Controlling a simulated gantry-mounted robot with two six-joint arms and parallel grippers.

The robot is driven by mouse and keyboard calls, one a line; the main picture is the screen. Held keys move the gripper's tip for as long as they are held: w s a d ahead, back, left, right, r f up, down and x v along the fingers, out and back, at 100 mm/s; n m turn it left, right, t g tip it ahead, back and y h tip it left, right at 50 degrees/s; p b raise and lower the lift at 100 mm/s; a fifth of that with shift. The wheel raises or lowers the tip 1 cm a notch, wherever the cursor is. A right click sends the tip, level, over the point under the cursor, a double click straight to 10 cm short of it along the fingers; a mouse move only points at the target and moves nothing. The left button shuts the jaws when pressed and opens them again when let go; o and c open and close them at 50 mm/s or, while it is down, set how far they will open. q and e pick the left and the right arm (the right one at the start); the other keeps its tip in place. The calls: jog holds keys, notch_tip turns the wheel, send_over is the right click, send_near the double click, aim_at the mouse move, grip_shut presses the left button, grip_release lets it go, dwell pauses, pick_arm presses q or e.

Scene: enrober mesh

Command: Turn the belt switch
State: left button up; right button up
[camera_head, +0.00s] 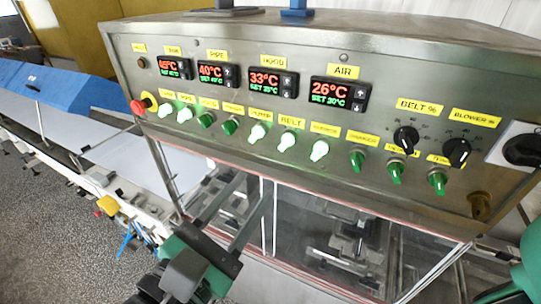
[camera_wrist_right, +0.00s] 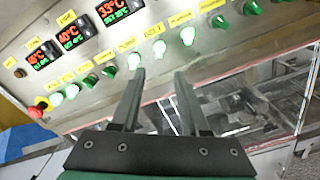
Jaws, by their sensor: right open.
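The belt switch (camera_head: 287,143) is a glowing pale green knob under the yellow BELT label (camera_head: 292,121) on the sloped steel panel. It also shows in the right wrist view (camera_wrist_right: 160,48), just beyond the fingertips and between their lines. My right gripper (camera_head: 255,186) is open and empty, below the panel's knob row. In the right wrist view its two fingers (camera_wrist_right: 160,74) point up at the panel, apart from the belt switch. My left gripper is not in view.
Lit knobs flank the belt switch: the pump knob (camera_head: 257,133) at left and another (camera_head: 320,150) at right. A red stop button (camera_head: 138,106) is at the far left, black dials (camera_head: 406,138) at right. Reflective glass (camera_head: 340,235) lies below the panel.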

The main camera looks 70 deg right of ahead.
aim_at(283, 147)
jog(key=d+p, duration=0.1)
jog(key=d, duration=0.2)
jog(key=d+p, duration=0.1)
jog(key=d, duration=0.3)
jog(key=d+p, duration=0.1)
jog(key=d, duration=0.2)
jog(key=shift+s+d+r, duration=0.15)
jog(key=shift+s+d, duration=0.1)
jog(key=shift+d, duration=0.55)
grip_shut()
